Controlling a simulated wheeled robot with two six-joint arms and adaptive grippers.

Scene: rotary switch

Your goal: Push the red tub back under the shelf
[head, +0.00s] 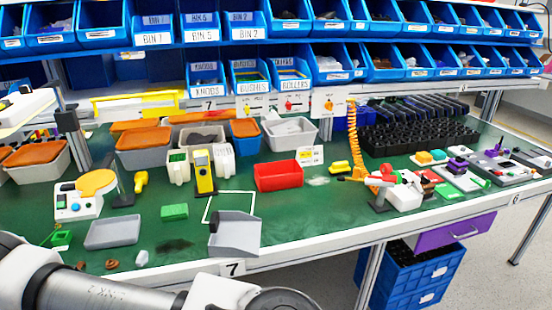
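The red tub (278,177) is a small open rectangular box standing upright on the green bench top (330,205), near the middle. It looks empty. The shelf (140,95) runs along the back of the bench and carries rows of blue bins. The red tub stands clear in front of it, with a grey tub (291,134) behind it, closer to the shelf. My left arm crosses the bottom left in front of the bench, but I see no fingers of its gripper. My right gripper is out of view.
A yellow-and-black device (204,176) and a white-outlined square lie left of the red tub. A grey scoop-like tray (235,234) sits in front near the edge. An orange coil (356,150) and black rack (420,136) are at right. Bare green surface lies in front of the tub.

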